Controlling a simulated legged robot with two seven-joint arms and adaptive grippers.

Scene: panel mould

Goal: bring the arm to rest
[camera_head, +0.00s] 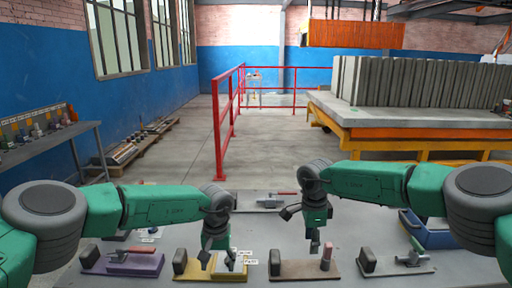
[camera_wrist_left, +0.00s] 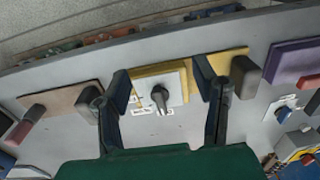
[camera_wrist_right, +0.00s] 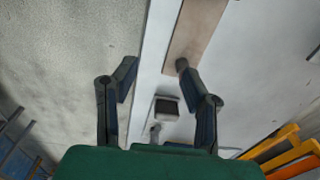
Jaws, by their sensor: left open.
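My left gripper (camera_head: 216,254) is low over the table, just above a yellow board (camera_head: 200,272) at the front. In the left wrist view its fingers (camera_wrist_left: 165,105) are spread wide. Between them shows the yellow board (camera_wrist_left: 178,78) with a pale plate and a grey upright piece (camera_wrist_left: 160,96); I see nothing gripped.
The grey table (camera_head: 380,236) also carries a purple board (camera_head: 122,264), a grey board with a tool (camera_head: 410,261), a rear board with a red-handled tool (camera_head: 268,203), and a blue bin (camera_head: 430,232). A red railing (camera_head: 222,130) and an orange bench with concrete panels (camera_head: 420,124) stand beyond.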

